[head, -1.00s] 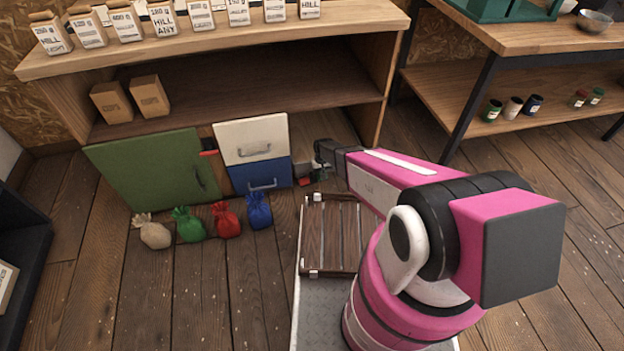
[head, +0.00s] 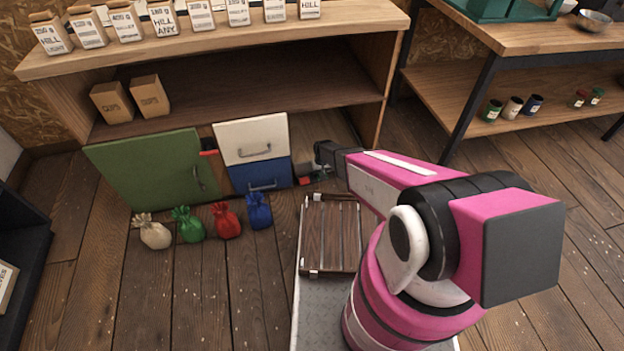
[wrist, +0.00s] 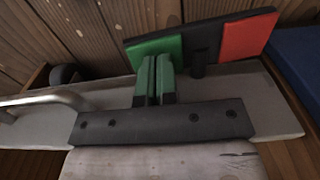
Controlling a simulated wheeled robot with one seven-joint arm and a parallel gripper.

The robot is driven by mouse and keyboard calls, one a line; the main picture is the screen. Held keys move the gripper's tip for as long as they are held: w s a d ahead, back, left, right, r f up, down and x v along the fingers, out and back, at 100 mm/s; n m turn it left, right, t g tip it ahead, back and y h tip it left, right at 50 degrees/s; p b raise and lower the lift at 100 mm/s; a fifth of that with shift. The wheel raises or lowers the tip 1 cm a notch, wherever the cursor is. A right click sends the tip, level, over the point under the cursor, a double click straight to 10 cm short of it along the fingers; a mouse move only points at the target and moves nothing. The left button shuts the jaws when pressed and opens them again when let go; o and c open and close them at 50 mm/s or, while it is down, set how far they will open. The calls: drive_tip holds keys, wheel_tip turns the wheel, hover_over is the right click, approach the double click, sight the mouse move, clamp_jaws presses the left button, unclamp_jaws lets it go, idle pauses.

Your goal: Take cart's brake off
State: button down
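The brake pedal (wrist: 202,43) shows in the wrist view, with a green left part, a red right part and a dark middle on a short black post. It looks tilted, red end higher in the picture. In the head view it shows small as red and green bits (head: 304,181) beside the blue drawer front. My gripper (wrist: 156,62) has its two fingers side by side, seemingly shut with nothing between them. Its tips overlap the green part in the picture; I cannot tell whether they touch. The pale grey strip (wrist: 283,112) behind it may be the cart's deck.
A shelf (head: 250,40) with several bags stands behind. White and blue drawer fronts (head: 262,172) and a green panel (head: 140,172) are left of my gripper. Several small sacks (head: 226,222) lie on the floor. A metal bar (wrist: 45,97) and dark wheel (wrist: 65,73) show at left.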

drive_tip(key=shift+r, duration=3.45)
drive_tip(key=shift+d+r, duration=0.1)
drive_tip(key=shift+r, duration=0.05)
drive_tip(key=s+d+r+m, duration=0.1)
drive_tip(key=s+d+r, duration=0.5)
drive_tip(key=r, duration=0.5)
drive_tip(key=s+d+r+m, duration=0.1)
drive_tip(key=s+d+r, duration=0.5)
drive_tip(key=r, duration=0.6)
drive_tip(key=s+d+r+m, duration=0.1)
drive_tip(key=s+d+r, duration=0.5)
drive_tip(key=r, duration=0.6)
drive_tip(key=shift+s+d+r, duration=0.15)
drive_tip(key=shift+s+d, duration=0.15)
drive_tip(key=shift+d, duration=0.15)
drive_tip(key=shift+w, duration=0.1)
